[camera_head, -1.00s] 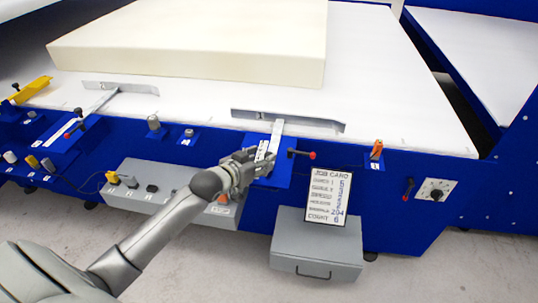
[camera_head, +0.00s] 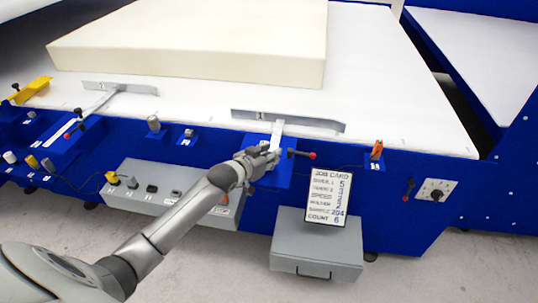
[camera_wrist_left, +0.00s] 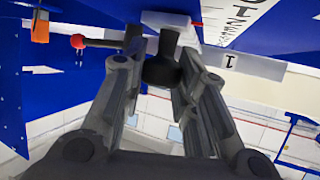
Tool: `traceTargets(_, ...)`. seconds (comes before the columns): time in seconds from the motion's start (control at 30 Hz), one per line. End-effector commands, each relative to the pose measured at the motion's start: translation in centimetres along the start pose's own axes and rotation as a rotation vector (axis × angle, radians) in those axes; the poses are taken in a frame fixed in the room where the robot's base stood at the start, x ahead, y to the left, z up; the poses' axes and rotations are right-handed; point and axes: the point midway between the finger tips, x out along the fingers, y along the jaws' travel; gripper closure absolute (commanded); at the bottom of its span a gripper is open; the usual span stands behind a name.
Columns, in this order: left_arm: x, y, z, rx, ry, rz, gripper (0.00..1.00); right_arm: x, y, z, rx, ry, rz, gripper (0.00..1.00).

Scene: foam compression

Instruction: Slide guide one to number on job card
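Guide one (camera_head: 300,122), a grey metal bar marked 1, lies on the white table in front of the foam block. Its arm runs down to the blue front panel. My left gripper (camera_head: 268,152) is at that arm's lower end. In the left wrist view the fingers (camera_wrist_left: 158,82) stand apart on either side of a dark knob (camera_wrist_left: 163,72); I cannot tell whether they press on it. A white tag marked 1 (camera_wrist_left: 230,62) and a number scale (camera_wrist_left: 243,18) are beside it. The job card (camera_head: 328,200) stands on a grey box; its guide numbers are too small to read surely. My right gripper is not in view.
The cream foam block (camera_head: 190,45) is on the table. A second guide (camera_head: 120,88) lies to the left. A red-tipped lever (camera_head: 303,154) is close right of my left gripper, and an orange switch (camera_head: 376,150) is further right. A grey control box (camera_head: 165,190) is below.

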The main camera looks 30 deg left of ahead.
Motion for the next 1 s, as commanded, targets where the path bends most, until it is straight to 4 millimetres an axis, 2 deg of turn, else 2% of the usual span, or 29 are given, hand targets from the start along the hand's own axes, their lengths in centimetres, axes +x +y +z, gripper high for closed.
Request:
traceTargets(0.03, 0.0, 0.0, 0.0, 0.0, 0.0, 0.0, 0.87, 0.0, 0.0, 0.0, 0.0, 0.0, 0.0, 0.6)
traceTargets(0.13, 0.0, 0.0, 0.0, 0.0, 0.0, 0.0, 0.99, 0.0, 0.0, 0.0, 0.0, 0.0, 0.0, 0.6)
traceTargets(0.17, 0.0, 0.0, 0.0, 0.0, 0.0, 0.0, 1.0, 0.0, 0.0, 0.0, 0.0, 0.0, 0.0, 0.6)
traceTargets(0.37, 0.2, -0.1, -0.1, 0.0, 0.0, 0.0, 1.0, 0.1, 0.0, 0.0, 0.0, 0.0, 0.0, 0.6)
traceTargets(0.73, 4.6, -2.0, -1.8, 0.0, 0.002, 0.0, 1.0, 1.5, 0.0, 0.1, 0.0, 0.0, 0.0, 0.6)
traceTargets(1.0, 5.1, -2.3, -2.2, 0.0, 0.001, 0.0, 1.0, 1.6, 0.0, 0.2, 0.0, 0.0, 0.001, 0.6)
